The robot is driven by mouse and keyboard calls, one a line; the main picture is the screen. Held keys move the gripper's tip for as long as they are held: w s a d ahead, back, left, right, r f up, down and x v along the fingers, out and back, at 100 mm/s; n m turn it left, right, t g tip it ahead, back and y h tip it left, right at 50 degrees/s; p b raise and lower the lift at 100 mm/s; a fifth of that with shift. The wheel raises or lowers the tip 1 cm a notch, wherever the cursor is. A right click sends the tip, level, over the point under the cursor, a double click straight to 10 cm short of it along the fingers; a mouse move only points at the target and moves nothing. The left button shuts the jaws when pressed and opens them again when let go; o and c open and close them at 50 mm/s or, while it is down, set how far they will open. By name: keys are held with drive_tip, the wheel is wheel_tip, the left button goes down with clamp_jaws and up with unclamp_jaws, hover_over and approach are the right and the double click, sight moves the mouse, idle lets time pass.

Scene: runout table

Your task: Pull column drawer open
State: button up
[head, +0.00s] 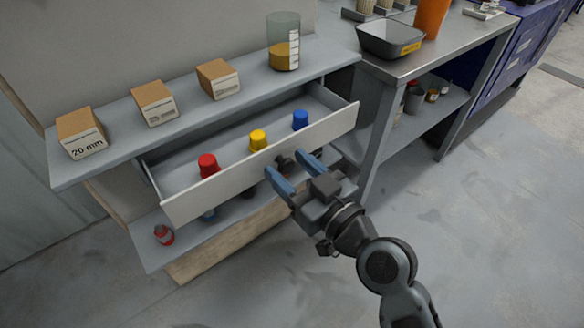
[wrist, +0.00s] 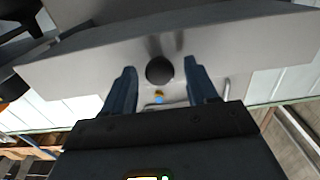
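The column drawer (head: 262,166) is pulled out from under the grey shelf top in the head view. Red (head: 208,165), yellow (head: 258,140) and blue (head: 300,119) caps show inside it. My gripper (head: 294,172) is open in front of the drawer's front panel. In the wrist view the dark round knob (wrist: 159,70) on the panel sits between my two blue fingers (wrist: 161,88), with a gap on each side. In the head view the knob is partly hidden by my fingers.
Several small cartons (head: 155,103) and a beaker with yellow liquid (head: 284,42) stand on the shelf top (head: 190,125). A lower shelf (head: 150,254) holds a small red item (head: 164,235). A steel table (head: 455,45) with a grey tray (head: 389,40) stands at right. Floor at lower right is clear.

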drive_tip(key=b+v, duration=0.2)
drive_tip(key=v, duration=0.5)
drive_tip(key=shift+s+d, duration=0.25)
drive_tip(key=shift+s, duration=0.1)
idle(0.4)
drive_tip(key=s+d+f+m+h+p, duration=0.2)
drive_tip(key=s+d+m+h, duration=0.15)
drive_tip(key=s+d, duration=0.35)
drive_tip(key=s+d+f+m+h+p, duration=0.2)
drive_tip(key=s+d+h, duration=0.2)
drive_tip(key=s, duration=0.4)
drive_tip(key=s+d+r+h+p, duration=0.1)
drive_tip(key=s+d+r, duration=0.1)
drive_tip(key=s+r, duration=0.2)
drive_tip(key=s+d+r+m+h+p, duration=0.1)
drive_tip(key=s+r, duration=0.4)
drive_tip(key=s, duration=0.6)
drive_tip(key=shift+s+d+p, duration=0.35)
drive_tip(key=shift+p, duration=0.15)
